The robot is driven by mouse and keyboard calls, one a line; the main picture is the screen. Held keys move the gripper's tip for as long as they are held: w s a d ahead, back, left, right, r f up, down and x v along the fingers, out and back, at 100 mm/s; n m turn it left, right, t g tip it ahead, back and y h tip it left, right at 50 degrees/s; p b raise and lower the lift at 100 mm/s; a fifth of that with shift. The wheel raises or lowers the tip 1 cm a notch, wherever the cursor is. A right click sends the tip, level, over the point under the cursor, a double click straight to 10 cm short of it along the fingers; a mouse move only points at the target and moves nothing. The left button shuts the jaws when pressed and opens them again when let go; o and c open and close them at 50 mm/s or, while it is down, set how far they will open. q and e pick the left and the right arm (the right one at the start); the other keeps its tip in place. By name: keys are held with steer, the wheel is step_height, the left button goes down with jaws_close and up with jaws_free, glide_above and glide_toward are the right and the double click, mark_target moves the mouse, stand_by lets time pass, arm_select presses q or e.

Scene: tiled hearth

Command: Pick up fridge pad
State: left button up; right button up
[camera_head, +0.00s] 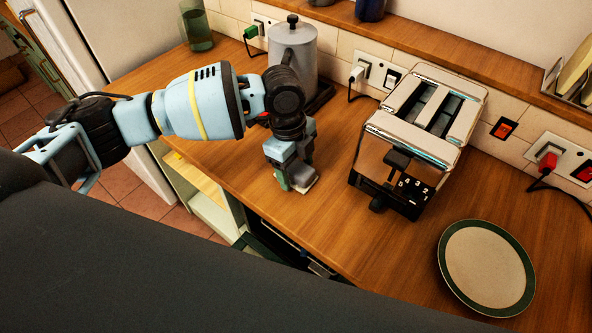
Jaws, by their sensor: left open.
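My left gripper (291,178) reaches in from the left and points down at the wooden counter, left of the toaster. It is open. A small pale object (305,183) with some green beside it shows at its fingertips, low at the counter surface. This may be the fridge pad, but the fingers cover much of it, and I cannot tell whether they touch it. My right gripper is not in view.
A chrome toaster (419,140) stands right of the gripper, and a grey kettle (293,48) stands behind it. A green-rimmed plate (487,268) lies at the front right. A glass (196,25) stands at the back left. An open drawer (205,190) is below the counter edge.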

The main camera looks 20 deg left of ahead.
mark_target(298, 167)
arm_select(q)
steer(key=shift+c, duration=0.2)
steer(key=c, duration=0.8)
steer(key=shift+r, duration=0.15)
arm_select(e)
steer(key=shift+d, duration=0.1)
